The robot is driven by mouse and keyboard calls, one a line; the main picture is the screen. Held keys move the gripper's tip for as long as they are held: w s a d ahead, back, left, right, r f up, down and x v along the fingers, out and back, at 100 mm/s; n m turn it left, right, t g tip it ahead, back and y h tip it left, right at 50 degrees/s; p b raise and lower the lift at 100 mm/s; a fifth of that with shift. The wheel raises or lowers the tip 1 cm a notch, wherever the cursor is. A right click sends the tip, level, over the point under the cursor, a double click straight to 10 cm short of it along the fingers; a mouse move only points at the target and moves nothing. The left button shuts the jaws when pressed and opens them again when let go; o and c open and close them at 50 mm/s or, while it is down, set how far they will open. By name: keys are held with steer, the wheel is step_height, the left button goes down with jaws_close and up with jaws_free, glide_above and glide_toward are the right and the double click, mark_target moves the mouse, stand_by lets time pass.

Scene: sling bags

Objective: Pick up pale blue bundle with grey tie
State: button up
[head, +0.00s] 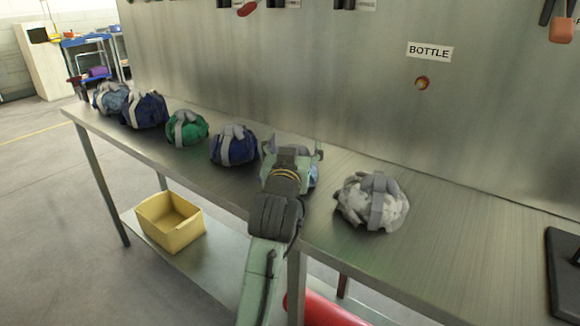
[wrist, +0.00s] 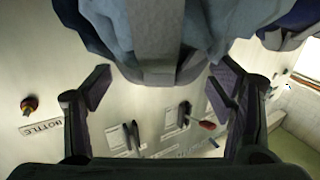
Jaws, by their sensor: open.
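A pale blue bundle with a grey tie (head: 314,177) sits on the metal bench, mostly hidden behind my gripper in the head view. In the wrist view the pale blue bundle (wrist: 105,22) fills the top, with its wide grey tie (wrist: 155,35) down the middle. My gripper (head: 292,152) is over this bundle in the head view. In the wrist view my gripper (wrist: 163,88) is open, its fingers apart on either side below the tie. Nothing is held between them. I cannot tell whether a finger touches the bundle.
A white-grey bundle (head: 372,203) lies to the right. A navy bundle (head: 233,146) is close on the left, then a green one (head: 187,128), another navy one (head: 144,110) and a light blue one (head: 110,98). The metal wall (head: 350,90) stands behind. A yellow bin (head: 170,223) is below.

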steer(key=shift+c, duration=0.6)
jaws_close()
stand_by(0.3)
steer(key=shift+r, duration=0.1)
